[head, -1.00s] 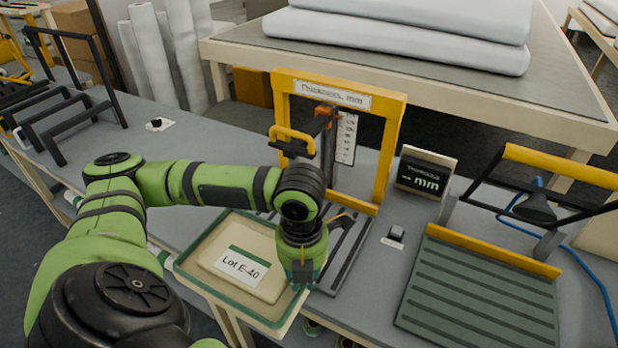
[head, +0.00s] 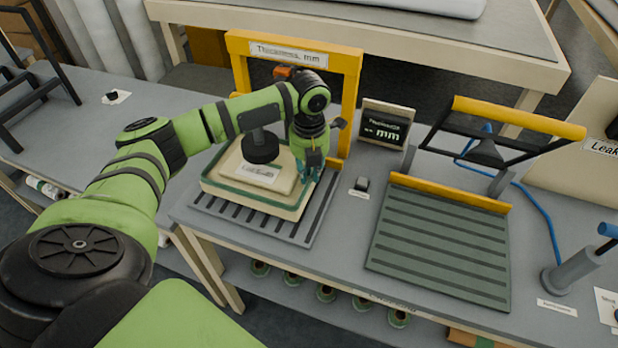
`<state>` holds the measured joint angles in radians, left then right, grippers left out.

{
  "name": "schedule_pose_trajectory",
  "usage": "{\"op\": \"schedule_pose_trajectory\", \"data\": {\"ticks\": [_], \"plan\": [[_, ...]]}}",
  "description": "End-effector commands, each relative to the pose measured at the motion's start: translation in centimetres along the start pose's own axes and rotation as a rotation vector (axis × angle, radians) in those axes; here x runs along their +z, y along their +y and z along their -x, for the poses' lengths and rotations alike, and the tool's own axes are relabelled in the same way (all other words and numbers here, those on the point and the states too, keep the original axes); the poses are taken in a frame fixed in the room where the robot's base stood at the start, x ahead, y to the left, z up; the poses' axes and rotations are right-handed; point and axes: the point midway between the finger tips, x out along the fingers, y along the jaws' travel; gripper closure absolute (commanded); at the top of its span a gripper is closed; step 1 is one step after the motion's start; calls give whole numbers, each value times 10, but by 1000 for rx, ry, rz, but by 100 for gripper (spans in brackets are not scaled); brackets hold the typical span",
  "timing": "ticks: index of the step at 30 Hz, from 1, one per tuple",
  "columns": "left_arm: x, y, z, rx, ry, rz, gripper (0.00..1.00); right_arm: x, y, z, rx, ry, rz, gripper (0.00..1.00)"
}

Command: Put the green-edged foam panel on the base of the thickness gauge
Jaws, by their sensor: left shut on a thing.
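The green-edged foam panel (head: 222,168) is a pale slab with a white label on top, in the head view left of centre. It is over the slatted base (head: 316,226) of the thickness gauge (head: 352,63); I cannot tell whether it rests on the base or hangs slightly above. The gauge's yellow frame stands behind it. The black round foot (head: 262,148) of the gauge shows over the panel's back part. My left gripper (head: 310,172) is shut on the panel's right edge. My arm hides part of the gauge's middle. My right gripper is not in view.
A small thickness display (head: 386,126) stands right of the gauge. Farther right are a green ribbed plate (head: 440,240) with a yellow-handled frame (head: 518,118), a blue hose and a grey cylinder (head: 580,270). The bench in front of the display has free room.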

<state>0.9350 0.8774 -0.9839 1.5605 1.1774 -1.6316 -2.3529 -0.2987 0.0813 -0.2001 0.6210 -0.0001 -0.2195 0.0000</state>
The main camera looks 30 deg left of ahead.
Motion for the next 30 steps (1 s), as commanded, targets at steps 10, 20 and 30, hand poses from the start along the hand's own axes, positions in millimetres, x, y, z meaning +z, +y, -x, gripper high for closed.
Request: {"op": "schedule_pose_trajectory", "data": {"ticks": [10,20,30], "plan": [[-1,0,-32,2,0,0,100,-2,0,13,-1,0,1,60],[-1,0,-35,1,1,0,65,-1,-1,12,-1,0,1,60],[-1,0,-34,1,1,0,58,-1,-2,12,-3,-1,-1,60]]}}
